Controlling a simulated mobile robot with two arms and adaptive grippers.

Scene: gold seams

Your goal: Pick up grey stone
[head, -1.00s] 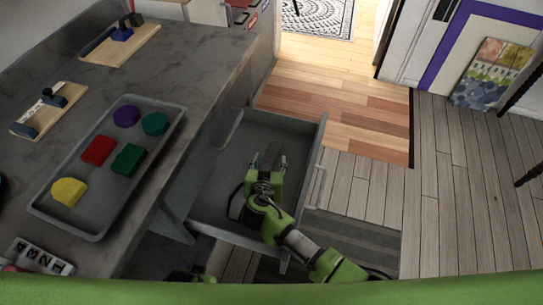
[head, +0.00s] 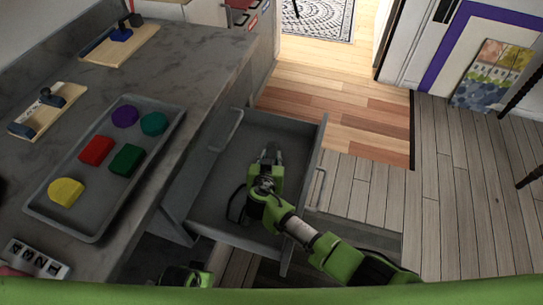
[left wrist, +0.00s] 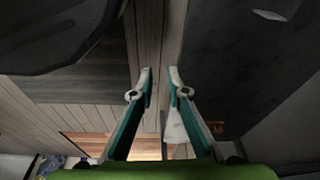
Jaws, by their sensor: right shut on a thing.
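My right gripper (head: 268,156) is over the inside of the open grey drawer (head: 228,185). Its fingers are shut on a small dark grey thing, taken to be the grey stone, which is mostly hidden between them. Its outline is hard to tell from the grey drawer. My left gripper (left wrist: 160,76) shows in the left wrist view with its teal fingers apart and nothing between them. Part of my left arm shows at the bottom edge of the head view.
A grey tray (head: 78,222) on the counter holds purple, teal, red, green and yellow pieces. Two wooden boards (head: 32,122) (head: 98,50) with blue and dark parts lie farther back. A numbered block (head: 38,257) is at the counter's near edge. Wood floor (head: 350,125) lies beyond the drawer.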

